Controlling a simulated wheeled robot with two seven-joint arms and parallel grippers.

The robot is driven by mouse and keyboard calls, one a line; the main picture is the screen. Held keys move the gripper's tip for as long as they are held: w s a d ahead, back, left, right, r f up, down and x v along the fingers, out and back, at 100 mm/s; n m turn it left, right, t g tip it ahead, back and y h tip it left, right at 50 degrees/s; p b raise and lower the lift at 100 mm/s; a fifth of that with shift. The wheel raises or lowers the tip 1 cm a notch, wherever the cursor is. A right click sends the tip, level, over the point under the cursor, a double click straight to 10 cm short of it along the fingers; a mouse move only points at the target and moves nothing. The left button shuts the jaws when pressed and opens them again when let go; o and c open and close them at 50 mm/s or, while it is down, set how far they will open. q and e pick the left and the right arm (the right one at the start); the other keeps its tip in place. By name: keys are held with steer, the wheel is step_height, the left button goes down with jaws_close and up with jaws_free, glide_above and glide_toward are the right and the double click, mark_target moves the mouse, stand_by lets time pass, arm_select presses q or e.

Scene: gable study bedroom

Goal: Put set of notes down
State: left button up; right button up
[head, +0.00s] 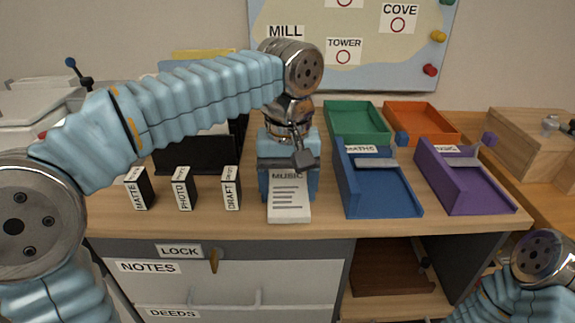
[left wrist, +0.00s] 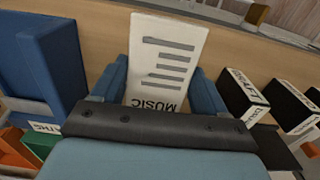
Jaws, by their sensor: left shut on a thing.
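The set of notes (head: 289,203) is a white sheet or thin stack marked MUSIC with dark printed lines. My left gripper (head: 290,183) is shut on it near the desk's front edge, left of the blue tray. In the left wrist view the notes (left wrist: 165,60) stick out between the two blue fingers (left wrist: 160,88), with the lettering upside down. The gripper hides part of the notes. I cannot tell whether they touch the desk. My right gripper is out of view; only part of my right arm shows at lower right.
A blue tray (head: 381,198) marked MATHS and a purple tray (head: 470,192) stand to the right, with green (head: 357,118) and orange (head: 420,121) trays behind. Blocks marked MATTE (head: 137,188), PHOTO (head: 183,188) and DRAFT (head: 231,188) stand left of the notes. A NOTES drawer (head: 220,280) is below.

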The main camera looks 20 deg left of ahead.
mark_target(287, 171)
arm_select(q)
steer(key=shift+w+a, duration=0.2)
steer(key=shift+w, duration=0.45)
steer(key=shift+w+a, duration=0.15)
steer(key=shift+w, duration=0.45)
steer(key=w, duration=0.2)
steer(key=w+a+p, duration=0.1)
steer(key=w, duration=0.1)
steer(key=shift+a, duration=0.1)
steer(key=shift+s+f+p, duration=0.1)
steer(key=shift+f+p, duration=0.25)
steer(key=shift+f, duration=0.25)
steer(key=shift+f, duration=0.1)
steer(key=o, duration=1.2)
steer(key=shift+s, duration=0.1)
